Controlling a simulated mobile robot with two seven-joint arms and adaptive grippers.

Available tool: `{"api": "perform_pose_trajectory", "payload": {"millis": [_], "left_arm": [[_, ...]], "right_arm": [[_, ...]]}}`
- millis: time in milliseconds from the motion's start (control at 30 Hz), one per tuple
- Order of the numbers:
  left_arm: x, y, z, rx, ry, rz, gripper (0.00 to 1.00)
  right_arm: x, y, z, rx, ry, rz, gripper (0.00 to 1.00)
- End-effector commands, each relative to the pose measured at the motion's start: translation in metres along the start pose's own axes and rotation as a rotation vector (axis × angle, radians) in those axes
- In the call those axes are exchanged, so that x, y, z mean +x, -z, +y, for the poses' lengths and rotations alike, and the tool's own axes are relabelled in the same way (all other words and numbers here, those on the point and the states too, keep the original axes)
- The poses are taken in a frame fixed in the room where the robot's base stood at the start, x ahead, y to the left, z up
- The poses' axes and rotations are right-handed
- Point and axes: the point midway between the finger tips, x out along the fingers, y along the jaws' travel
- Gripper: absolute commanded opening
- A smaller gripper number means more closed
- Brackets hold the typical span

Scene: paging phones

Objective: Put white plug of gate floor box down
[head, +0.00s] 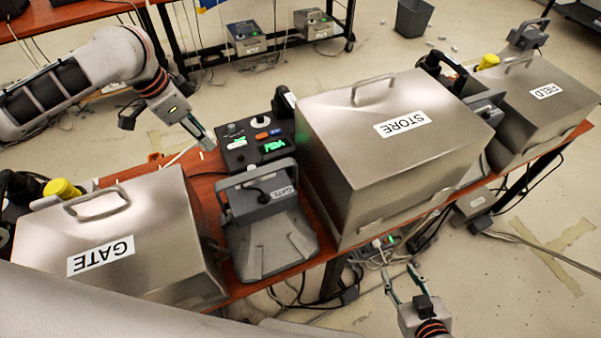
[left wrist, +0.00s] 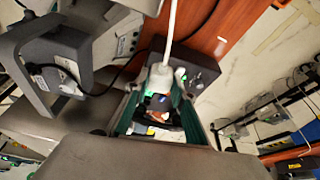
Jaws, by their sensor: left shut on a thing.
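My left gripper (head: 208,141) is over the far edge of the wooden table, beside the black control unit. In the left wrist view the white plug (left wrist: 161,77) sits between the fingers of this gripper (left wrist: 160,88), which is shut on it. A white cord (left wrist: 172,30) runs from the plug toward the top of that view. In the head view the plug is mostly hidden by the fingers. My right gripper (head: 401,277) is empty with its fingers apart, in front of the table. Two grey floor boxes (head: 246,38) (head: 315,24) stand at the back; I cannot read their labels.
A metal GATE case (head: 150,225), a grey GATE unit (head: 275,235), the black control unit (head: 238,145), a STORE case (head: 405,105) and a FIELD case (head: 550,110) crowd the table (head: 320,215). Cables hang below it. Open floor lies behind the table.

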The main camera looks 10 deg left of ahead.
Motion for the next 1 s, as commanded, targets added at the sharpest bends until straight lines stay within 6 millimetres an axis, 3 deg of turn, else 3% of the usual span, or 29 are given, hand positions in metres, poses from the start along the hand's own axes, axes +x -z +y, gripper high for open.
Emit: {"api": "perform_pose_trajectory", "payload": {"millis": [200, 467, 567, 1000], "left_arm": [[-0.006, -0.004, -0.020, 0.136, -0.044, 0.001, 0.03], [-0.003, -0.007, -0.024, 0.170, -0.054, 0.001, 0.03], [0.011, -0.011, -0.024, 0.169, -0.055, 0.000, 0.03], [0.112, -0.044, -0.023, 0.167, -0.056, -0.001, 0.03]], "right_arm": [[-0.006, 0.005, 0.002, -0.001, -0.001, -0.008, 0.40], [-0.005, 0.000, 0.002, -0.001, -0.001, -0.017, 0.40], [-0.003, -0.003, 0.001, -0.001, -0.001, -0.016, 0.40], [0.007, -0.014, -0.001, 0.000, -0.001, -0.006, 0.40]]}}
